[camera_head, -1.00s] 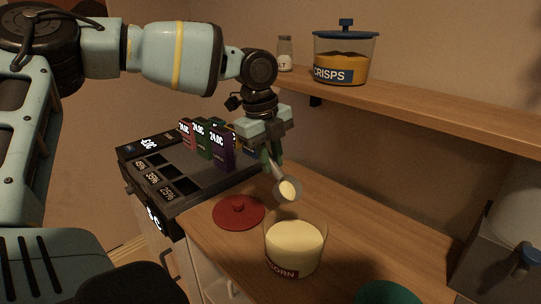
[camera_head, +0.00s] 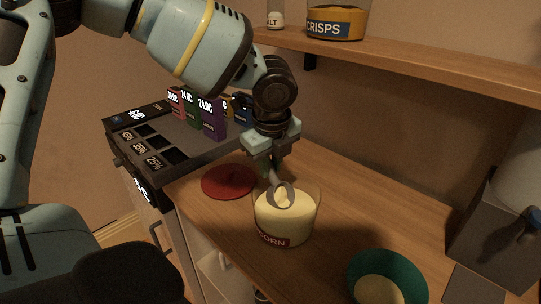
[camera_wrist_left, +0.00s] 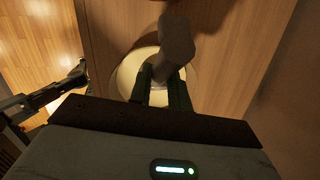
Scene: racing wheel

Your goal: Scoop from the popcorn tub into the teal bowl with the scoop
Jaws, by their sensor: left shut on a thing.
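My left gripper (camera_head: 270,163) is shut on the scoop (camera_head: 269,190), whose round head points down over the popcorn tub. Pale yellow shows inside the scoop's ring; I cannot tell whether it is a load or the popcorn behind. The clear popcorn tub (camera_head: 270,238) is well filled with pale yellow popcorn (camera_head: 288,226). The teal bowl (camera_head: 411,272) stands to the right and nearer, with pale yellow stuff inside it. In the left wrist view the fingers (camera_wrist_left: 162,88) hold the grey scoop (camera_wrist_left: 177,40) above the tub (camera_wrist_left: 123,77). My right gripper is out of view.
A red lid (camera_head: 228,181) lies left of the tub. A dark display unit (camera_head: 160,150) with upright coloured packs stands behind it. A shelf (camera_head: 420,65) with a crisps jar (camera_head: 335,24) runs above. A grey machine (camera_head: 497,235) stands at right. Counter between tub and bowl is clear.

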